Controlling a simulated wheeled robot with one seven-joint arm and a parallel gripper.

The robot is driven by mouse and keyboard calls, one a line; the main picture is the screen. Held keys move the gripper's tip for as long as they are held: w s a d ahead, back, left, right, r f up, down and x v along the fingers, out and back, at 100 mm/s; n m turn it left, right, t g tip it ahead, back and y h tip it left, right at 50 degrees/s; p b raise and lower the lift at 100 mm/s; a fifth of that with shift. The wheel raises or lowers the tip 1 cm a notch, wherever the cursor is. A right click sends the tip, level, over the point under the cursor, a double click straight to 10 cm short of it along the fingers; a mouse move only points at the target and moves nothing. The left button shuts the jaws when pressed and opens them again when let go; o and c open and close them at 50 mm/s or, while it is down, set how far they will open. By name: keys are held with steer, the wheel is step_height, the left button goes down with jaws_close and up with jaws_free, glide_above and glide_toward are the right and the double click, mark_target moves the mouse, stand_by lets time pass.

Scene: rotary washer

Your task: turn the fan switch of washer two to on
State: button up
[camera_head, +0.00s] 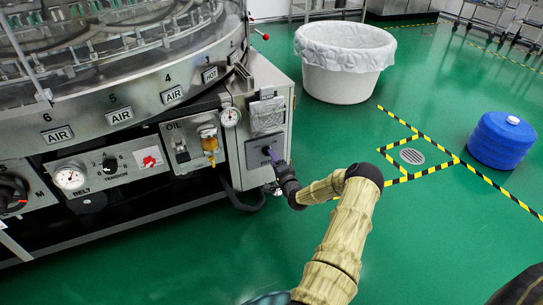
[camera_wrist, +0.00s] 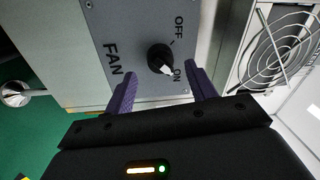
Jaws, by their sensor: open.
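The fan switch is a black round knob (camera_wrist: 159,57) with a white pointer, on a grey plate (camera_wrist: 100,25) marked FAN, OFF and ON. The pointer is turned towards the ON mark. In the head view the plate (camera_head: 253,151) is on the side box of the washer (camera_head: 130,100), and the knob is hidden by my gripper. My gripper (camera_wrist: 161,72) is open, its purple fingers apart on either side of the knob's lower part. I cannot tell whether they touch it. My gripper (camera_head: 270,155) also shows at the plate in the head view.
A round fan grille (camera_wrist: 275,50) is right of the plate. An oil unit (camera_head: 195,143) and a gauge (camera_head: 230,117) are left of it.

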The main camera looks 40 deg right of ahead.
steer(key=p+v, duration=0.5)
steer(key=v, duration=1)
steer(key=shift+w+a, duration=0.1)
steer(key=shift+w, duration=0.05)
